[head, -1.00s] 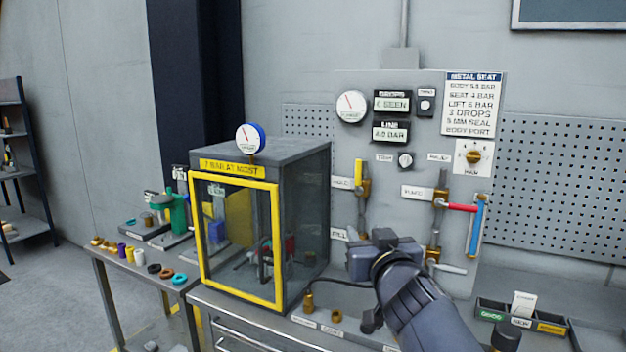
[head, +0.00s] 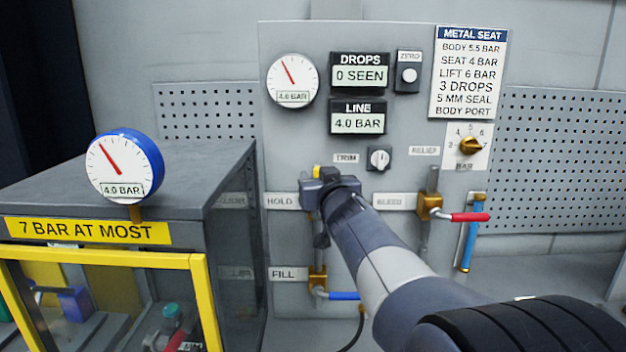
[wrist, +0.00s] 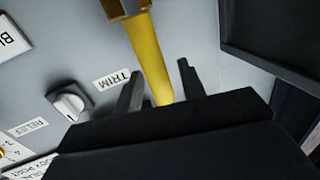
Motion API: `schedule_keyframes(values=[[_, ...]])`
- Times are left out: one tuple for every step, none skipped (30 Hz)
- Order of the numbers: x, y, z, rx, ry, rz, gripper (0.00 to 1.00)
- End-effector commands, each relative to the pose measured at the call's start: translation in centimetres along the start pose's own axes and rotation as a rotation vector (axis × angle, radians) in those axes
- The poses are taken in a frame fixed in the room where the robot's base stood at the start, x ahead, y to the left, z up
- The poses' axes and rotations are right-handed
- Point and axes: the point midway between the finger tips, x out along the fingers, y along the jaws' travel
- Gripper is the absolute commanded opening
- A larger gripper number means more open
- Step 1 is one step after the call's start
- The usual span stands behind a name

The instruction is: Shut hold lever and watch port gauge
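The yellow hold lever (wrist: 148,55) runs between my gripper's two fingers (wrist: 160,90) in the wrist view. Gaps show on both sides of the lever, so the gripper is open around it. In the head view my gripper (head: 326,190) covers most of the hold valve beside the HOLD label (head: 282,201); only a bit of yellow (head: 317,171) shows above it. Two gauges read 4.0 BAR: a blue-rimmed one (head: 124,165) on the cabinet and a white one (head: 292,80) on the panel. Which is the port gauge is not labelled legibly.
The bleed valve's red lever (head: 470,217) points right. The fill valve's blue lever (head: 343,295) lies below my gripper. The DROPS display (head: 359,74) reads 0 SEEN and the LINE display (head: 357,117) 4.0 BAR. A yellow-framed cabinet (head: 215,165) stands at left.

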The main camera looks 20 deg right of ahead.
Motion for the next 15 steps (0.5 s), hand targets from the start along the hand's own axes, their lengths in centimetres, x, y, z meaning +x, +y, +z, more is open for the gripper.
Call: schedule_keyframes(values=[[0.11,-0.01,-0.03,0.0,0.001,0.0,0.39],[0.14,-0.01,-0.04,0.0,0.001,0.0,0.39],[0.16,-0.01,-0.05,0.0,0.001,0.0,0.39],[0.17,-0.01,-0.05,0.0,0.001,0.0,0.39],[0.16,-0.01,-0.05,0.0,0.001,0.0,0.39],[0.16,-0.01,-0.05,0.0,0.001,0.0,0.39],[0.15,-0.01,-0.04,0.0,0.001,0.0,0.39],[0.15,0.0,-0.04,0.0,0.001,0.0,0.39],[0.15,0.0,-0.03,0.0,0.001,0.0,0.37],[0.15,0.0,-0.03,0.0,0.001,0.0,0.34],[0.15,0.0,-0.03,0.0,0.0,0.0,0.32],[0.14,0.0,-0.02,0.0,0.0,0.0,0.29],[0.14,0.0,-0.02,0.0,0.0,0.0,0.26],[0.14,0.0,-0.02,0.0,0.0,0.0,0.24],[0.14,0.0,-0.02,0.0,0.0,0.0,0.21]])
